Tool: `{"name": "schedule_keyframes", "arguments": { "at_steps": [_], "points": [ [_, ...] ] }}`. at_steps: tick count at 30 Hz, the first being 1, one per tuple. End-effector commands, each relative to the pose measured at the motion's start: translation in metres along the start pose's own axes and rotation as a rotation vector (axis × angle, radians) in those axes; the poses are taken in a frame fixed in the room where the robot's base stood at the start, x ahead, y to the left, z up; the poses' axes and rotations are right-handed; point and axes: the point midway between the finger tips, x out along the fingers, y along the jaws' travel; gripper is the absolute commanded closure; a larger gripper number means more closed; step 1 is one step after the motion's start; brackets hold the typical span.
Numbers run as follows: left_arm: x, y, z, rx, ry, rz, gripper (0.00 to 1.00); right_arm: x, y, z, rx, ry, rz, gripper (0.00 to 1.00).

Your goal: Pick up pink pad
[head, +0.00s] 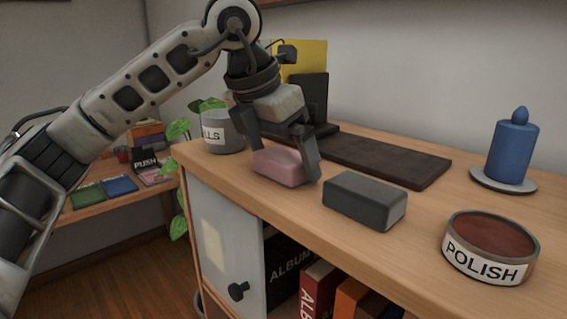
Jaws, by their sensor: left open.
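The pink pad (278,167) is a small rounded block lying near the front edge of the wooden cabinet top. My left gripper (279,160) comes down over it from above, with one finger at its left end and the other at its right end. The fingers are open around the pad, and the pad rests on the wood. Whether either finger touches it cannot be told. My right gripper is not in the view.
A dark grey block (364,200) lies close to the right of the pad. A polish tin (490,247) and a blue candle (512,152) stand farther right. A dark board (385,160) lies behind. A potted plant (222,131) stands at the left end.

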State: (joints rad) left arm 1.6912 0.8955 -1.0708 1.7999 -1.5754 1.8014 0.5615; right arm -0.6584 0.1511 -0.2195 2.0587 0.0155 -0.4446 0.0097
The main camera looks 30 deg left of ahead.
Motion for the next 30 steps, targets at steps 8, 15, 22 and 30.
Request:
{"name": "schedule_keyframes", "arguments": {
  "at_steps": [8,15,22,30],
  "points": [
    [-0.001,0.000,0.000,-0.001,0.000,0.000,0.41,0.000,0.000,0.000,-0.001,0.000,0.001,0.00],
    [-0.001,0.000,0.000,-0.001,-0.001,0.000,0.41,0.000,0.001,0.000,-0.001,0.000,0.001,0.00],
    [-0.015,0.000,0.007,-0.001,-0.003,0.001,0.41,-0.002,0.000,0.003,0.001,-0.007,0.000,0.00],
    [-0.067,-0.014,0.004,0.003,-0.008,0.000,0.41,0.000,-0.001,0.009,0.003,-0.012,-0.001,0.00]
  ]
}}
